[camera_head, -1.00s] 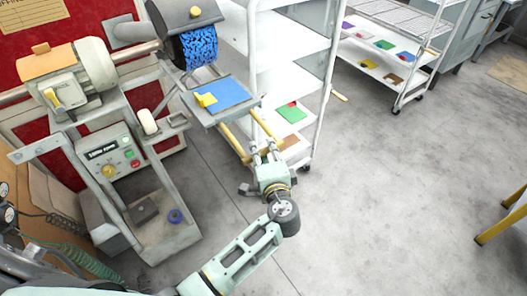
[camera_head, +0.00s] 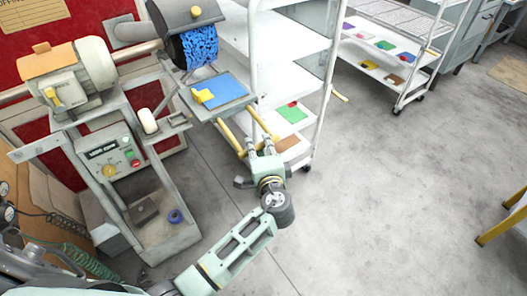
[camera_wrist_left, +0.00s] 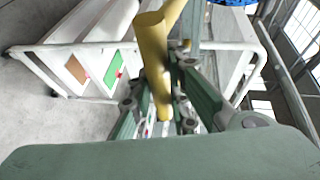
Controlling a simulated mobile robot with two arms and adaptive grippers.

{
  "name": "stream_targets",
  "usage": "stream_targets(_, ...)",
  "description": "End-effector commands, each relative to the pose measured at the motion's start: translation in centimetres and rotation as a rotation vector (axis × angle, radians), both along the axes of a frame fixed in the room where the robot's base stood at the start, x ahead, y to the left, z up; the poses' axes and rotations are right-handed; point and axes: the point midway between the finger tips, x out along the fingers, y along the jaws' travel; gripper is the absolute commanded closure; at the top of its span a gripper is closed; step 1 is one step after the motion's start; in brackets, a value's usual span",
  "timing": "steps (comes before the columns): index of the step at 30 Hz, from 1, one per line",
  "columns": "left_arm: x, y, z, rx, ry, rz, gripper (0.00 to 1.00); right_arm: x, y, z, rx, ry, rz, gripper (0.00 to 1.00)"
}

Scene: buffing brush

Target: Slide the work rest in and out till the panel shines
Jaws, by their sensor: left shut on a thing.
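The work rest (camera_head: 207,108) is a grey tray below the blue buffing brush (camera_head: 198,48). A blue panel (camera_head: 232,88) lies on it with a yellow clamp (camera_head: 202,96) at its left edge. The panel is apart from the bristles, on the near side; I cannot judge its shine. A yellow handle (camera_head: 230,137) runs from the rest toward me. My left gripper (camera_head: 262,147) is shut on this handle at its near end. In the left wrist view, the yellow handle (camera_wrist_left: 154,62) passes between the fingers (camera_wrist_left: 160,105). My right gripper is out of view.
The grey buffing machine (camera_head: 85,72) has a control box (camera_head: 108,152) with a knob and buttons. A white shelf rack (camera_head: 290,60) stands close behind the handle. Another rack (camera_head: 395,50) is farther right.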

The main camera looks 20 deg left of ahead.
Motion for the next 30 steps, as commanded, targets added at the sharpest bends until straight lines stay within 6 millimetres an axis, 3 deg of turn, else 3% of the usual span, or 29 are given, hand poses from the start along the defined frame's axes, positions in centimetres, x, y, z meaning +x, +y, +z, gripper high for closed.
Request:
stream_targets(21, 11.6, 15.1, -0.2, 0.011, -0.001, 0.005, 1.0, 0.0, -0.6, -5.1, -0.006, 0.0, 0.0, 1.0)
stream_targets(30, 14.9, 19.3, 0.0, 0.009, 0.0, 0.004, 1.0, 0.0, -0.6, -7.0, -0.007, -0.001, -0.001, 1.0)
